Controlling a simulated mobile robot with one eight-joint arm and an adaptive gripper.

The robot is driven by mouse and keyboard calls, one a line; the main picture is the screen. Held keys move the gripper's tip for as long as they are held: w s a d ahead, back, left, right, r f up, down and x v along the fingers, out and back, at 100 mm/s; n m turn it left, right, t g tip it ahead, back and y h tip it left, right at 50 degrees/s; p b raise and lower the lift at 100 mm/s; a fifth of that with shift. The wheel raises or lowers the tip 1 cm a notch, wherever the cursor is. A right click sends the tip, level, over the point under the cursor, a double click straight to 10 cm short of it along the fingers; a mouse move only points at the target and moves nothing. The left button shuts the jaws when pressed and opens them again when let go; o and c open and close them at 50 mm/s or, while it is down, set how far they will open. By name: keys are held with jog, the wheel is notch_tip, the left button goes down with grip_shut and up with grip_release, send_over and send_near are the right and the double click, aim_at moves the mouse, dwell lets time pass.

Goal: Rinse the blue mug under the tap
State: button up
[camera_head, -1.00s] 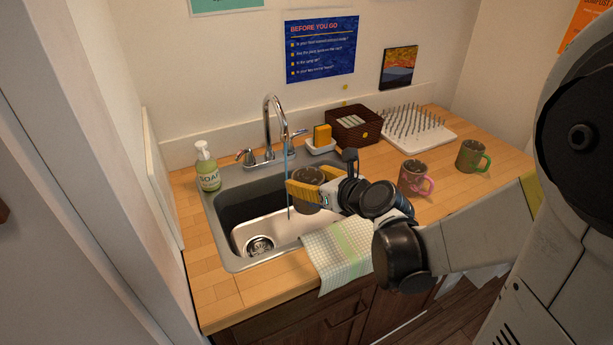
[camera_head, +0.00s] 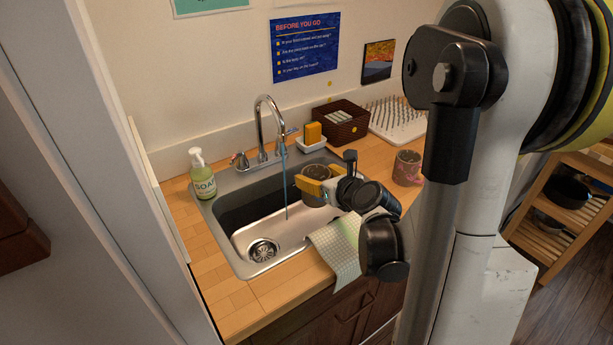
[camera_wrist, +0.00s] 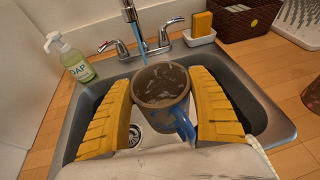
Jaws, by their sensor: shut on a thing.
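The blue mug (camera_wrist: 161,84) is upright between my two yellow fingers in the wrist view. Its rim and inside look grey-brown, and its blue handle (camera_wrist: 184,124) points toward me. My gripper (camera_head: 303,183) is shut on the mug's sides and holds it over the right part of the sink (camera_head: 237,272). The tap (camera_head: 262,118) is running. In the head view, its thin blue stream (camera_head: 285,190) falls left of the mug into the basin. In the wrist view, the stream meets the mug's far rim; whether water touches it is unclear.
A soap bottle (camera_head: 202,175) stands left of the sink. A sponge (camera_head: 313,133) in a white dish, a dark basket (camera_head: 341,127) and a drying rack (camera_head: 398,122) line the back. Another mug (camera_head: 406,168) stands right of my gripper. A checked towel (camera_head: 335,250) hangs at the front edge.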

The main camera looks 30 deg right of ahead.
jog(key=w+a+f+b, duration=0.1)
jog(key=w+a+f, duration=0.1)
jog(key=w, duration=1.1)
jog(key=shift+w+f, duration=0.15)
jog(key=shift+f, duration=0.15)
jog(key=shift+d, duration=0.1)
dwell(0.4)
jog(key=shift+w+d+b, duration=0.1)
jog(key=shift+d+b, duration=0.25)
jog(key=shift+d, duration=0.15)
jog(key=shift+a, duration=0.1)
jog(key=shift+a, duration=0.55)
jog(key=shift+d, duration=0.15)
jog(key=shift+d, duration=0.5)
jog(key=shift+a+b, duration=0.1)
jog(key=shift+b, duration=0.2)
